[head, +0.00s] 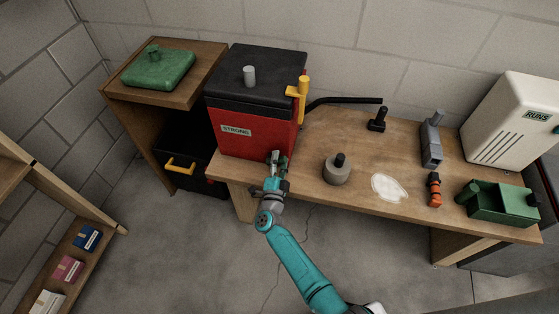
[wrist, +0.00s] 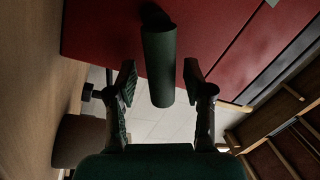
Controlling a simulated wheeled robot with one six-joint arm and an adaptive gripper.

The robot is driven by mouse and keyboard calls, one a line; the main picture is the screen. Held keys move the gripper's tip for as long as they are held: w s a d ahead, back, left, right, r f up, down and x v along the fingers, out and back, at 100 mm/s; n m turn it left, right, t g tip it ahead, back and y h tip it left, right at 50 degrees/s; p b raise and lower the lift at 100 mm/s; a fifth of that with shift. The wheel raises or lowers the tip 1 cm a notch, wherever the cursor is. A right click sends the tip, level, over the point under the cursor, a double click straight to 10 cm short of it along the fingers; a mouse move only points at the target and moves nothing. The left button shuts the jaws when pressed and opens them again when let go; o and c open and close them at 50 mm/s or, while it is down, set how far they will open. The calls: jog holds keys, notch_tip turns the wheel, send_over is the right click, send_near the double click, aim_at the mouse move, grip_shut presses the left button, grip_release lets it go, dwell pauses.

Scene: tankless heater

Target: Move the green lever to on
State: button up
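A dark green cylindrical lever (wrist: 160,65) sticks out from the red front of the heater (wrist: 105,35) in the wrist view. The red heater with a black top and a "STRONG" label (head: 236,131) stands on the left part of the workbench in the head view. My gripper (head: 277,158) is at the heater's lower front right. In the wrist view my gripper (wrist: 160,80) is open, with one finger on each side of the lever and visible gaps between. In the head view the lever is mostly hidden by my gripper.
A yellow lever (head: 302,88) and a black pipe (head: 345,101) are at the heater's right side. On the workbench (head: 300,190) stand a grey round weight-like object (head: 337,171), an orange tool (head: 434,190) and a green box (head: 497,205). The floor in front is clear.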

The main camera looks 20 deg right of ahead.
jog(key=shift+a, duration=0.1)
jog(key=v, duration=1.2)
jog(key=shift+r, duration=0.1)
jog(key=s+d+r+n+t+y, duration=0.25)
jog(key=s+n, duration=0.25)
jog(key=s, duration=0.6)
jog(key=s+r+n+g+y, duration=0.1)
jog(key=s+r+n, duration=0.3)
jog(key=s, duration=0.6)
jog(key=s+r+n+g+y, duration=0.2)
jog(key=s+r+n+y, duration=0.2)
jog(key=s+r, duration=0.3)
jog(key=s+r+n+g+y, duration=0.2)
jog(key=s+r+n, duration=0.3)
jog(key=s, duration=0.8)
jog(key=shift+r, duration=0.4)
